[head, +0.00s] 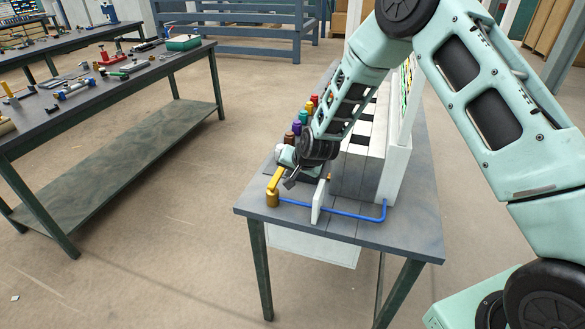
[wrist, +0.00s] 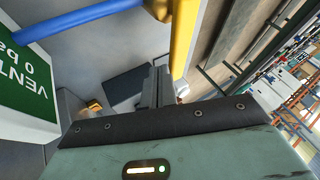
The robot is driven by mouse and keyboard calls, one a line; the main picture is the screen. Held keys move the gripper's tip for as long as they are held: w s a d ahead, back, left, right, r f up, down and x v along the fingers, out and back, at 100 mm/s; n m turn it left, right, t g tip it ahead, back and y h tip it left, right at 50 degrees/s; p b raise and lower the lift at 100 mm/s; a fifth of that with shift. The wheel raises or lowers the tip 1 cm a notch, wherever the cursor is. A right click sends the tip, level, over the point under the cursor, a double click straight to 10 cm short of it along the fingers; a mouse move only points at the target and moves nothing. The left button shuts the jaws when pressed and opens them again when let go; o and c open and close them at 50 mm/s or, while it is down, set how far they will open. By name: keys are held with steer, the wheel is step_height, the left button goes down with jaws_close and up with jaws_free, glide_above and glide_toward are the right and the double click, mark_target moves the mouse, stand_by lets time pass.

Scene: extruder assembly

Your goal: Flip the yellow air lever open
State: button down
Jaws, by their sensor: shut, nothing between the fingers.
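The yellow air lever (head: 276,181) stands tilted on a gold valve body (head: 272,199) at the front left of the near table. The lever also shows in the wrist view (wrist: 183,38) as a long yellow bar running down from the top edge. My gripper (head: 290,182) is just right of the lever in the head view. In the wrist view its fingers (wrist: 157,82) are together and empty, close beside the lever. I cannot tell whether they touch it. The lever's lower part in the wrist view is partly hidden by my gripper.
A blue pipe (head: 345,215) runs from the valve along the table (head: 415,236). A small white upright plate (head: 319,201) stands right of my gripper. A green sign (wrist: 22,75) reads "VENT 0 bar", partly cut off. Several coloured cylinders (head: 297,128) stand behind my wrist.

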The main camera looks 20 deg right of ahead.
mark_target(278, 169)
steer(key=shift+w+a+f+n+y+b, duration=0.1)
steer(key=shift+w+n+y+b, duration=0.25)
steer(key=shift+n+b, duration=0.35)
steer(key=shift+w+a+f+n+g+y+b, duration=0.15)
steer(key=shift+w+n+g+y+b, duration=0.15)
steer(key=shift+n+b, duration=0.3)
steer(key=shift+w+a+r+n+g+y+b, duration=0.1)
steer(key=shift+w+a+n+g+y+b, duration=0.1)
steer(key=shift+w+n+y+b, duration=0.3)
steer(key=a+n+g+y+b, duration=0.1)
steer(key=n, duration=0.1)
steer(key=w+a+n+g+y+b, duration=0.1)
steer(key=n, duration=0.1)
steer(key=shift+w+n, duration=0.15)
steer(key=shift+n, duration=0.15)
steer(key=a+n+g, duration=0.1)
steer(key=a+n+g+b, duration=0.1)
steer(key=n, duration=0.1)
steer(key=a+n+g+y+b, duration=0.1)
steer(key=n, duration=0.1)
steer(key=shift+w+a, duration=0.1)
steer(key=shift+w, duration=0.3)
steer(key=a+n+g+b, duration=0.1)
steer(key=n, duration=0.1)
steer(key=a+n+g+b, duration=0.1)
steer(key=n, duration=0.1)
steer(key=shift+s+g, duration=0.15)
steer(key=shift+g, duration=0.15)
steer(key=shift+s+a, duration=0.1)
steer(key=shift+a, duration=0.3)
